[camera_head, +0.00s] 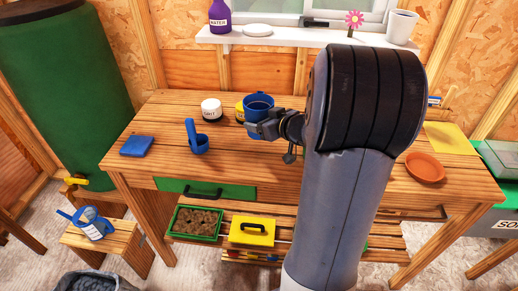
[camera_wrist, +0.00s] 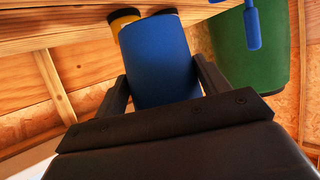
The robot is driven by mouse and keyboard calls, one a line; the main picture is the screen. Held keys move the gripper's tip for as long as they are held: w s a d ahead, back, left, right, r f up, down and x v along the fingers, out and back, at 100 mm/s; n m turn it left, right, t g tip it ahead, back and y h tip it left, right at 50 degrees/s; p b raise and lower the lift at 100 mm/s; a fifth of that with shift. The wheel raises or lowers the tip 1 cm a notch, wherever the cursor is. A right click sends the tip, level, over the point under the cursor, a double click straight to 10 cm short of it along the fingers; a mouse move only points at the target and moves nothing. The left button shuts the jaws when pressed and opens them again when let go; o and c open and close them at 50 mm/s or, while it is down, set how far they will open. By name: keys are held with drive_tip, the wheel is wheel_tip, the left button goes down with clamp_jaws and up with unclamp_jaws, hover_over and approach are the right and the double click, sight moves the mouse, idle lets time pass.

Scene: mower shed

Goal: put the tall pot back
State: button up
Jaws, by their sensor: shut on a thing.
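The tall blue pot (camera_head: 260,102) is upright over the back middle of the workbench in the head view, its round open top showing. My gripper (camera_head: 264,129) is shut on its near side. In the wrist view the pot (camera_wrist: 160,50) fills the space between my two fingers (camera_wrist: 162,84), one on each side. I cannot tell whether the pot's base touches the bench. The pot partly hides a yellow container (camera_head: 239,110) just left of it.
The shelf (camera_head: 290,36) holds a purple bottle (camera_head: 220,17) and a white cup (camera_head: 401,28).

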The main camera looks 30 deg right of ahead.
wheel_tip(320, 180, down, 8)
drive_tip(key=shift+f+b, duration=0.1)
drive_tip(key=shift+b, duration=1.05)
drive_tip(key=shift+f, duration=0.1)
drive_tip(key=o, duration=1)
drive_tip(key=shift+s+d+r, duration=0.1)
drive_tip(key=shift+s+r, duration=0.05)
drive_tip(key=shift+r, duration=0.1)
drive_tip(key=p+v, duration=0.2)
drive_tip(key=v, duration=0.9)
drive_tip(key=shift+s, duration=0.4)
